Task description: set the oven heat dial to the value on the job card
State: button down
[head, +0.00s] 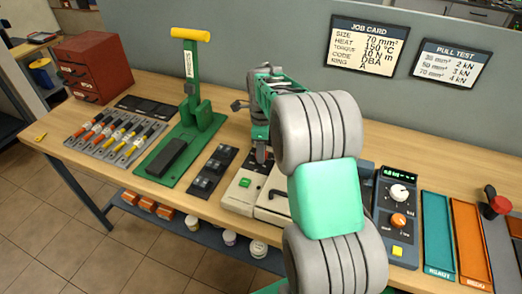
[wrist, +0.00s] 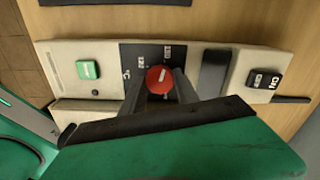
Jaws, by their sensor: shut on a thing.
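The job card (head: 368,45) on the back wall reads HEAT 150 °C. The beige oven (head: 238,192) stands on the bench, partly hidden by my arm in the head view. In the wrist view its front panel (wrist: 215,50) shows a round red heat dial (wrist: 160,79) with a short white pointer mark. The mark points towards the upper right of the picture. My gripper (wrist: 161,88) is shut on the dial, one finger on each side. In the head view the dial is not clearly visible.
A green button (wrist: 88,69) lies left of the dial, and a dark block (wrist: 265,78) with white marks lies right. A green lever press (head: 190,110) stands left of the oven. A grey unit with knobs (head: 398,215) stands right, beyond my arm.

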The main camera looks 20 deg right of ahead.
dwell(0.4)
jog(key=c, duration=0.9)
grip_release()
jog(key=shift+r, duration=0.15)
notch_tip(320, 180, up, 8)
jog(key=shift+f+b, duration=0.2)
jog(key=shift+b, duration=0.15)
